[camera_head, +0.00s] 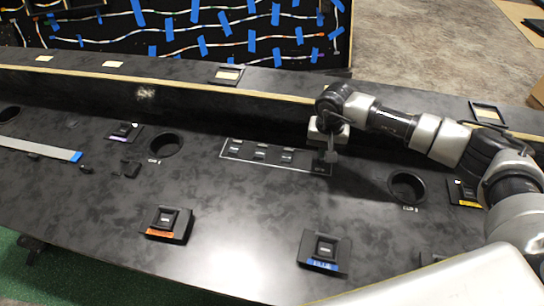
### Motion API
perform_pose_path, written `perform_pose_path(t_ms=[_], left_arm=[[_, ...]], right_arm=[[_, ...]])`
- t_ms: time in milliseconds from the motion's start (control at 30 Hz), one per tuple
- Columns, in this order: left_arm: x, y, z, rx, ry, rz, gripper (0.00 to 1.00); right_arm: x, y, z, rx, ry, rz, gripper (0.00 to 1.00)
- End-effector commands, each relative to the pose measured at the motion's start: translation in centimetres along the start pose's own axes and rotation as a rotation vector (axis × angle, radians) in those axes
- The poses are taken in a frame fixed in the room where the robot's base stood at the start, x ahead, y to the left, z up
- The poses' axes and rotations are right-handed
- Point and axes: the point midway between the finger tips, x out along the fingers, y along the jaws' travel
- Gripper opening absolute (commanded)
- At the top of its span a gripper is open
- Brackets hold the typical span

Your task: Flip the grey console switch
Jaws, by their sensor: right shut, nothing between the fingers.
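A black console (235,195) slopes across the view. On it lies a long panel with a pale outline (226,150), holding several small dark switches (261,150). Which switch is the grey one I cannot tell; a dark piece at the panel's right end (320,168) is partly hidden by my gripper. My right gripper (329,158) is shut and empty, pointing down at that right end. Whether its fingertips touch the surface is not clear. My left gripper is not in view.
Button boxes with orange (168,222), blue (325,251), yellow (466,193) and purple (122,131) labels stand on the console. Round holes open at left (165,145) and right (407,187). A raised ledge (280,88) runs behind. The console's centre front is clear.

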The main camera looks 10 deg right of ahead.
Motion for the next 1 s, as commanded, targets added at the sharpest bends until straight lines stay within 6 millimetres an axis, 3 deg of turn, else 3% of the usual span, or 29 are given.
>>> perform_pose_path(t_ms=[33, 367, 1000], left_arm=[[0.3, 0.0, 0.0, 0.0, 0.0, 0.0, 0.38], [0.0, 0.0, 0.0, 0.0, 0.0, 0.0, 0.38], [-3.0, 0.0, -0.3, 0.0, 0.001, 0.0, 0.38]], right_arm=[[1.0, 0.1, 0.5, -0.005, -0.017, 0.011, 0.0], [0.7, 0.1, 0.6, -0.008, -0.019, 0.01, 0.0], [-4.8, 0.0, 0.8, -0.005, -0.009, 0.005, 0.0]])
